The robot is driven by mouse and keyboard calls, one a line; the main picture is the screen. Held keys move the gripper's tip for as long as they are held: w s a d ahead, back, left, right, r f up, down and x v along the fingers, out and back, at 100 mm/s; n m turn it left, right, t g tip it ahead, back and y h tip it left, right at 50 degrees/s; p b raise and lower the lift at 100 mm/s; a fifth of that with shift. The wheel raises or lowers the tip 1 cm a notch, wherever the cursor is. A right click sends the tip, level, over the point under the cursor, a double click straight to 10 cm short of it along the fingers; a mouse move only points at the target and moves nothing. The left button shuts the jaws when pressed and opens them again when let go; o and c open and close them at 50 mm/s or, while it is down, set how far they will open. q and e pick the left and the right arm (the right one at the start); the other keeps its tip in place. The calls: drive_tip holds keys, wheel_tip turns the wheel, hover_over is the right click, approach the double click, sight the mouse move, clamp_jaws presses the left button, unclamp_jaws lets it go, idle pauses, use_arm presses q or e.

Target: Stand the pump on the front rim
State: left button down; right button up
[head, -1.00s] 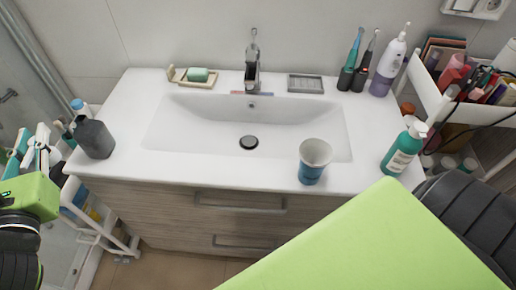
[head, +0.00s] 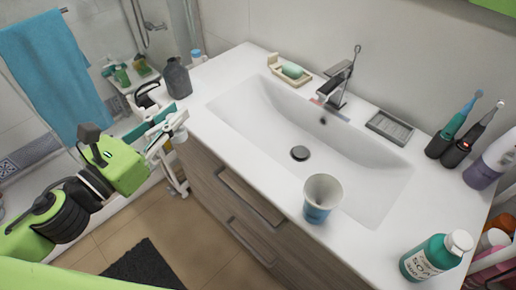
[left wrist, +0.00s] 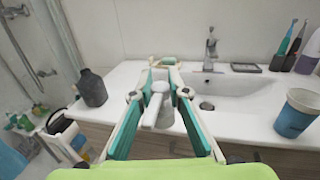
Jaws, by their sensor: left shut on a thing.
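My left gripper (head: 172,128) is at the front left corner of the washbasin counter in the head view. In the left wrist view its green and white fingers (left wrist: 157,105) are shut on a pale grey-white thing (left wrist: 153,112) that looks like the pump. It is tilted, and its lower part is partly hidden by the fingers. In the head view it is too small to make out clearly. The front rim (head: 245,155) is the white strip between basin and drawers. A blue and white cup (head: 318,205) stands on it. My right gripper is out of view.
A dark grey bottle (head: 177,78) stands at the counter's left end. A teal soap bottle (head: 425,260) with a white top stands at the front right. A soap dish (head: 275,65), tap (head: 340,85) and grey tray (head: 390,127) line the back. The rim left of the cup is clear.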

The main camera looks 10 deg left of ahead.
use_arm(q)
drive_tip(key=w+f+b, duration=0.1)
drive_tip(key=b, duration=0.2)
drive_tip(key=shift+w+f+b, duration=0.25)
drive_tip(key=shift+w+b, duration=0.1)
drive_tip(key=shift+w, duration=0.05)
drive_tip(key=w+d+f, duration=0.1)
drive_tip(key=w+f, duration=0.1)
drive_tip(key=w, duration=0.1)
drive_tip(key=w+d+f+b, duration=0.1)
drive_tip(key=w+f, duration=0.2)
drive_tip(key=w, duration=0.1)
drive_tip(key=w+d+f, duration=0.2)
drive_tip(key=w+f, duration=0.1)
drive_tip(key=w, duration=0.1)
drive_tip(key=shift+w, duration=0.1)
wheel_tip(320, 180, down, 4)
drive_tip(key=shift+w+r, duration=0.15)
drive_tip(key=shift+r, duration=0.05)
